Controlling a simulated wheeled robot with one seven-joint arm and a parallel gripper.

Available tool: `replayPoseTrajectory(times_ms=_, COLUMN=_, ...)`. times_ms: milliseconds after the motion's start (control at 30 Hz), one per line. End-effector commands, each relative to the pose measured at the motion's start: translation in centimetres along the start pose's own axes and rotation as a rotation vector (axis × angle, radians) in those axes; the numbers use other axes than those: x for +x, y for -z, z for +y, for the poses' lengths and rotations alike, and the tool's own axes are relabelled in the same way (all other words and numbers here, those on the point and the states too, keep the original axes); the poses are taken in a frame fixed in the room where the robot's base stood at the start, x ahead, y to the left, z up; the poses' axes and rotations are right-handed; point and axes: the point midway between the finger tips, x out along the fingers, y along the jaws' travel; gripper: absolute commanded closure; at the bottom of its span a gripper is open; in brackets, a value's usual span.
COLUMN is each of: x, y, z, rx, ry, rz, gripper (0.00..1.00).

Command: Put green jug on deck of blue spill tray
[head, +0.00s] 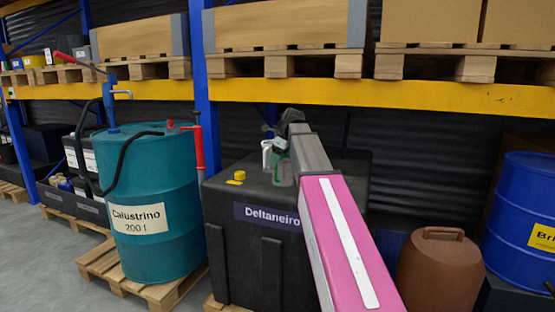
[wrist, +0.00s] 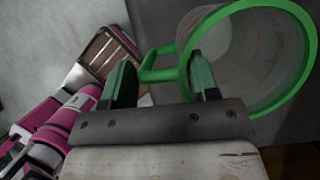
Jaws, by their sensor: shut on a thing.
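The green jug (wrist: 245,55) fills the upper right of the wrist view, clear-walled with a green rim and a green handle. My gripper (wrist: 160,72) is shut on the handle, one finger on each side. In the head view, the jug (head: 282,167) shows small at the top of the black Deltaneiro tank (head: 255,225), partly hidden by my arm. I cannot tell whether its base touches the tank top. My gripper (head: 291,122) is dark and partly hidden there. I cannot make out the blue spill tray with certainty.
A white container (head: 266,153) and a yellow cap (head: 237,177) are on the tank top. A yellow shelf beam (head: 400,95) crosses above.

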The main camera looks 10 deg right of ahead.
Motion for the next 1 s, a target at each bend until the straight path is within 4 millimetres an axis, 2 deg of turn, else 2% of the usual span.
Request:
replayPoseTrajectory(times_ms=367, x=0.4, y=0.1, z=0.0, rx=-0.001, ry=0.001, rz=0.000, gripper=0.91)
replayPoseTrajectory(times_ms=400, x=0.3, y=0.1, z=0.0, rx=-0.001, ry=0.001, rz=0.000, gripper=0.33)
replayPoseTrajectory(times_ms=433, x=0.3, y=0.1, z=0.0, rx=-0.001, ry=0.001, rz=0.000, gripper=0.23)
replayPoseTrajectory(times_ms=467, x=0.3, y=0.1, z=0.0, rx=-0.001, ry=0.001, rz=0.000, gripper=0.20)
replayPoseTrajectory(times_ms=800, x=0.1, y=0.0, z=0.0, rx=-0.001, ry=0.001, rz=-0.001, gripper=0.20)
replayPoseTrajectory(times_ms=1000, x=-2.4, y=0.0, z=-0.1, rx=0.000, ry=0.003, rz=-0.001, gripper=0.20)
